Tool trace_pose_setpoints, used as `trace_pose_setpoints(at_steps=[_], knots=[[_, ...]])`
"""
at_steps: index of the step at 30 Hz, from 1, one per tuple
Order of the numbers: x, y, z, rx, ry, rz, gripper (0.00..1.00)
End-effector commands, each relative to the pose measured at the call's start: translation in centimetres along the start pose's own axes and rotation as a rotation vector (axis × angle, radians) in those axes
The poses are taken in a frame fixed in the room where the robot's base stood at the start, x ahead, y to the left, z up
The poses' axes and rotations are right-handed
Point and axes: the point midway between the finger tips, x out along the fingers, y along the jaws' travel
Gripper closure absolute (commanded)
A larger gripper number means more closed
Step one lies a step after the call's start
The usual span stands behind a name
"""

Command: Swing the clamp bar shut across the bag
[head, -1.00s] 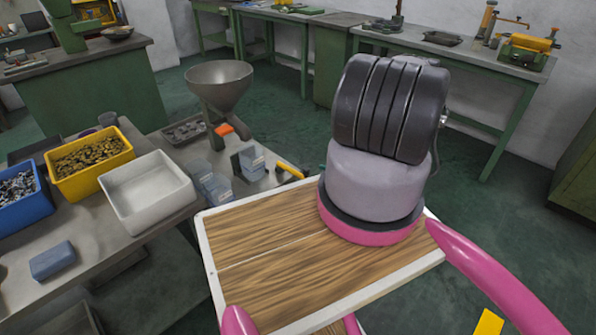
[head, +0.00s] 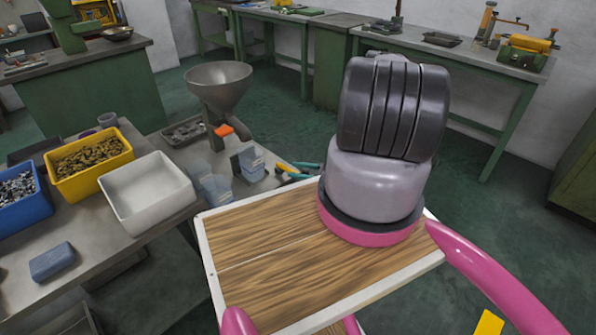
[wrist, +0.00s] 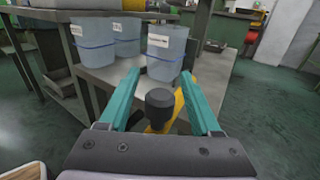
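A yellow bar (head: 281,170) sticks out at the right edge of the grey bench, beside a translucent bluish bag (head: 252,163) with a white label. I take it for the clamp bar. In the wrist view a black knob (wrist: 160,103) stands over the yellow bar (wrist: 172,124), between my two teal fingers. My gripper (wrist: 159,77) is open, with gaps on both sides of the knob. In the head view my gripper (head: 292,167) shows only partly behind my dark wrist. The labelled bag (wrist: 166,53) stands upright just beyond the fingertips. The clamp's hinge is hidden.
More translucent containers (head: 211,188) stand to the left. A metal funnel (head: 219,84) with an orange part (head: 223,130) rises behind. A white bin (head: 148,190), yellow bin (head: 90,160) and blue bin (head: 22,195) sit on the bench. Open floor lies right.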

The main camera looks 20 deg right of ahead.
Motion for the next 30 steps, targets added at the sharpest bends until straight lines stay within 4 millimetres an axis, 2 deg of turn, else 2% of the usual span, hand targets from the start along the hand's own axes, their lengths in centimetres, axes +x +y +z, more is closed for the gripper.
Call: trace_pose_setpoints(at_steps=[1,3,5,30], knots=[[-0.01,0.0,0.0,0.0,0.0,0.0,0.51],[-0.02,0.0,0.0,0.0,0.0,0.0,0.77],[-0.03,-0.01,0.0,0.0,0.0,0.0,1.0],[-0.09,-0.05,0.0,0.0,0.001,-0.001,1.0]])
